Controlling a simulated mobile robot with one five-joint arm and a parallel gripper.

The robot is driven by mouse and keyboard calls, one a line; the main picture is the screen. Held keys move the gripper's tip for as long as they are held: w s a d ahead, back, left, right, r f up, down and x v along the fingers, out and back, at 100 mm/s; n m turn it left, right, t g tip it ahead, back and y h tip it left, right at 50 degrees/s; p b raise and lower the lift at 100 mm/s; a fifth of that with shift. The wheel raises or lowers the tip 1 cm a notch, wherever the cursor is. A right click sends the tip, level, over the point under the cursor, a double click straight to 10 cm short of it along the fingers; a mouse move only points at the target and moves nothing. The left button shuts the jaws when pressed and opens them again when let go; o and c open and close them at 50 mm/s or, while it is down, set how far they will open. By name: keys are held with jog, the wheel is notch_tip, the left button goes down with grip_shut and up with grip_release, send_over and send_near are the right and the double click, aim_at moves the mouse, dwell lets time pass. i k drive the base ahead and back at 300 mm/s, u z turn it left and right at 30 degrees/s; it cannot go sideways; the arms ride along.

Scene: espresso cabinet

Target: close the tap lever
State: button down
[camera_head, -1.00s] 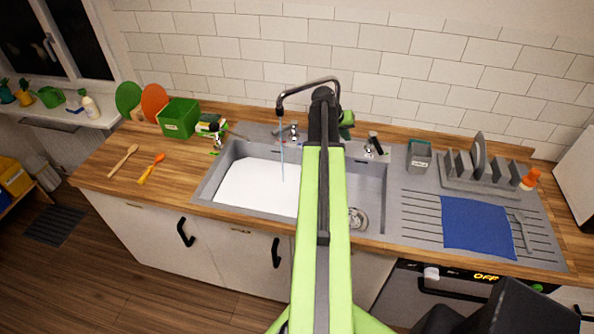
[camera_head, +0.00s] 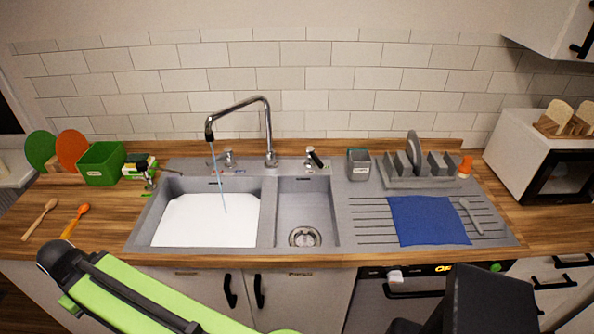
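A chrome tap (camera_head: 268,130) stands behind the sink, its arched spout reaching left over the left basin (camera_head: 160,215). A thin stream of water (camera_head: 217,180) runs from the spout. A black-handled lever (camera_head: 316,159) stands on the sink's back rim, right of the tap. A small chrome knob (camera_head: 228,158) stands left of the tap. I cannot tell for certain which of the two works the water. My green and black arm crosses the lower left, below the counter edge and apart from the tap.
The right basin (camera_head: 300,205) is empty, with a drain. A grey cup (camera_head: 359,164), dish rack (camera_head: 415,175) and blue cloth (camera_head: 428,220) are to the right. A green box (camera_head: 102,164) and a small black-topped fixture (camera_head: 146,170) stand left. Space above the sink is clear.

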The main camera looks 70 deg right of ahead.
aim_at(309, 150)
jog(key=u, duration=0.05)
jog(key=k, duration=1.25)
jog(key=z, duration=0.4)
jog(key=i, duration=1)
